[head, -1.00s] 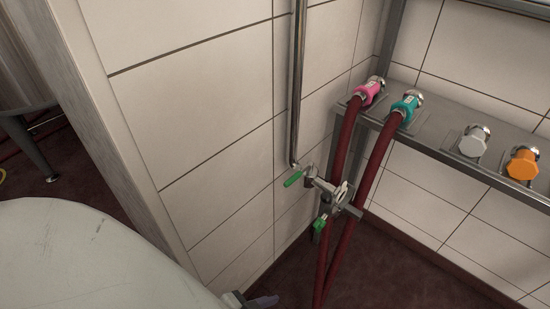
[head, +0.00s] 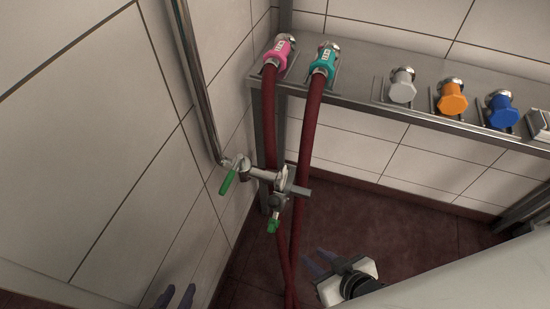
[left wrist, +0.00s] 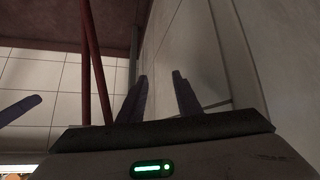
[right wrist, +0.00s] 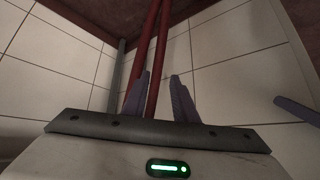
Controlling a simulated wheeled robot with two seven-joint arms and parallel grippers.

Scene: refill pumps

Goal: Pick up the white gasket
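I cannot make out a white gasket in any view. My left gripper (head: 177,293) shows its purple fingers at the bottom edge of the head view, by the tiled wall. In the left wrist view (left wrist: 161,80) its fingers stand apart with nothing between them. My right gripper (head: 318,260) is lower centre in the head view, above the dark red floor and right of the hoses. In the right wrist view (right wrist: 160,80) its fingers are also apart and empty.
A metal shelf (head: 360,88) carries pink (head: 279,50) and teal (head: 324,60) hose couplings, then grey (head: 402,87), orange (head: 452,98) and blue (head: 501,110) caps. Dark red hoses (head: 300,175) hang to the floor. A pipe (head: 196,80) with green-handled valves (head: 228,182) stands left of them.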

